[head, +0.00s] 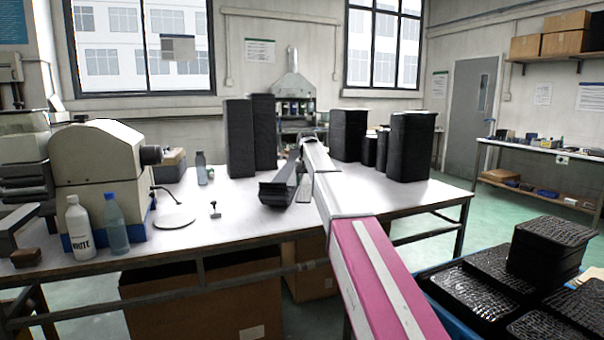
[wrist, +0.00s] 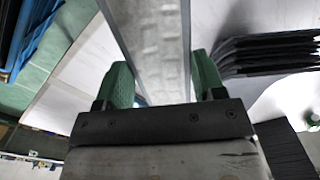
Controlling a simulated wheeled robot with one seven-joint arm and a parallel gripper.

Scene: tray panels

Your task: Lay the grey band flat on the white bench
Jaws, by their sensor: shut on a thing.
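The grey band (wrist: 160,45) is a long, pale grey, mottled strip between the two green fingers of my gripper (wrist: 165,85), which is shut on it. In the wrist view it runs from the fingers to the top edge. In the head view my gripper (head: 308,142) is small and over the white bench (head: 240,215), at the far end of my arm. A short pale grey part of the band (head: 304,190) seems to show just left of my arm; the arm hides the rest. I cannot tell whether the band touches the bench.
Tall black stacks (head: 240,138) stand behind on both sides. A machine (head: 105,180) and bottles (head: 80,228) stand at left. A blue crate (head: 435,300) of black panels is at front right.

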